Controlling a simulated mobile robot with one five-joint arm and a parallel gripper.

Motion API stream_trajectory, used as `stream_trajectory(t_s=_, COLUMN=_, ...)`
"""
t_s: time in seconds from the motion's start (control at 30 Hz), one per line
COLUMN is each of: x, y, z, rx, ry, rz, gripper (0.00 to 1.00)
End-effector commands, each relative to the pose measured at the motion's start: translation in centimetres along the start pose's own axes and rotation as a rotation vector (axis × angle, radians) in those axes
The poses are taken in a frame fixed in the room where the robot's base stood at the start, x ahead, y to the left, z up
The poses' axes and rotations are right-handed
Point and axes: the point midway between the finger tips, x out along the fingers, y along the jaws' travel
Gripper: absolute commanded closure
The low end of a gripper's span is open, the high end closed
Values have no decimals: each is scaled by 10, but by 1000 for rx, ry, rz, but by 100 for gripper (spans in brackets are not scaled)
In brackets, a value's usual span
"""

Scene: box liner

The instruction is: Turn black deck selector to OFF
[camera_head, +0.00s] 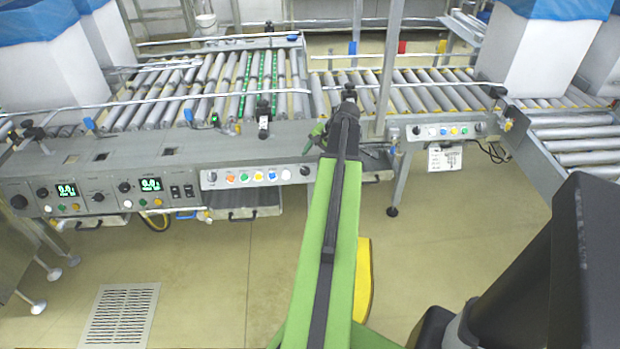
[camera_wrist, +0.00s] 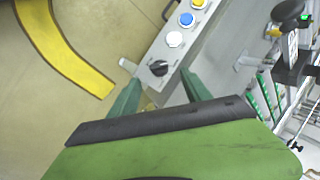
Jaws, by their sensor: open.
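The black deck selector (camera_wrist: 158,68) is a round knob at the end of a light grey button panel (camera_wrist: 172,52). In the wrist view it shows beyond and between the two green fingers of my gripper (camera_wrist: 160,78). The fingers are spread and nothing is between them; I cannot tell that either touches the knob. In the head view the selector (camera_head: 305,171) is at the right end of the front panel, beside the white button. My gripper (camera_head: 318,136) is partly hidden behind my green arm there. The selector's pointer direction is too small to read.
White (camera_wrist: 174,39), blue (camera_wrist: 187,19) and yellow buttons line up beside the selector. A second button panel (camera_head: 443,130) stands to the right. Roller conveyors (camera_head: 200,90) lie behind. A grey post (camera_head: 389,70) rises near my arm. The floor in front is mostly clear.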

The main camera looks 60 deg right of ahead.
Motion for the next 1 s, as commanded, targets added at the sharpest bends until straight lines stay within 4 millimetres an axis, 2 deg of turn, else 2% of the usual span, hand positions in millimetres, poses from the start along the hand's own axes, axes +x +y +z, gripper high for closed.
stream_trajectory(t_s=0.03, x=23, y=4, z=0, rx=-2, ry=-1, rz=0, gripper=44)
stream_trajectory(t_s=0.1, x=37, y=4, z=0, rx=-1, ry=-1, rz=0, gripper=44)
stream_trajectory(t_s=0.3, x=63, y=2, z=0, rx=-1, ry=0, rz=0, gripper=44)
stream_trajectory(t_s=0.7, x=67, y=-1, z=0, rx=0, ry=0, rz=0, gripper=44)
stream_trajectory(t_s=1.0, x=68, y=-1, z=0, rx=0, ry=0, rz=-2, gripper=83)
